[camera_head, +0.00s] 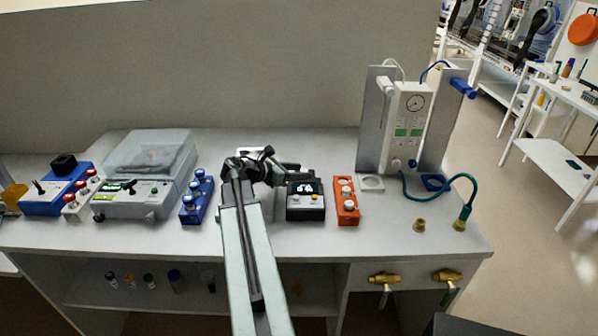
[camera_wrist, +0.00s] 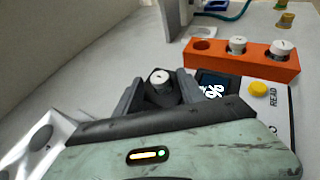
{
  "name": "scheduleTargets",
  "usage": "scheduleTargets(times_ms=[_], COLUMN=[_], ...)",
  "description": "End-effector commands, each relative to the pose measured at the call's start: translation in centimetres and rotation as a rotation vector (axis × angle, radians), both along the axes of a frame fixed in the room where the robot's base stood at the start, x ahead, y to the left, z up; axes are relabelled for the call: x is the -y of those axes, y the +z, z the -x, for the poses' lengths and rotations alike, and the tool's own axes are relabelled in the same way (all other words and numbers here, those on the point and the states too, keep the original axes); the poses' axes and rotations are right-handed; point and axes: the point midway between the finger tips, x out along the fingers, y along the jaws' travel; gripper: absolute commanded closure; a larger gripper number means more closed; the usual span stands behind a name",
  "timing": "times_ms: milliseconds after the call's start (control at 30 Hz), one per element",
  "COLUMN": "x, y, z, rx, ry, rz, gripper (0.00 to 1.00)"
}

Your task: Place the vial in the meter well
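The vial (camera_wrist: 160,77) shows its white cap between my fingers in the wrist view. A dark collar surrounds it on the meter (camera_wrist: 248,106), which fits it standing in the well; its depth is hidden. My gripper (camera_wrist: 161,80) is open, one finger on each side of the collar, with the cap clear of both. In the head view the meter (camera_head: 305,207) is a black box with a lit display, and my arm reaches its back left side. The vial is hidden there.
An orange rack (camera_head: 346,214) stands right of the meter; in the wrist view it has one empty hole and two capped vials. A blue rack (camera_head: 196,208) with capped vials stands left. A balance (camera_head: 140,200) and a gauge unit (camera_head: 407,125) stand farther out.

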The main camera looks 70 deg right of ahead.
Motion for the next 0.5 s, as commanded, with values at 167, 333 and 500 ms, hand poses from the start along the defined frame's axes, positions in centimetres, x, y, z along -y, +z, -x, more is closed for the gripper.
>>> scheduleTargets(times_ms=[167, 333, 500], x=[0.0, -0.3, -3.1], y=[0.0, 0.7, 2.4], z=[0.0, -0.2, -2.1], rx=[0.0, 0.0, -0.001], ry=[0.0, 0.0, 0.003], rz=[0.0, 0.0, -0.001], gripper=[0.54, 0.54, 0.54])
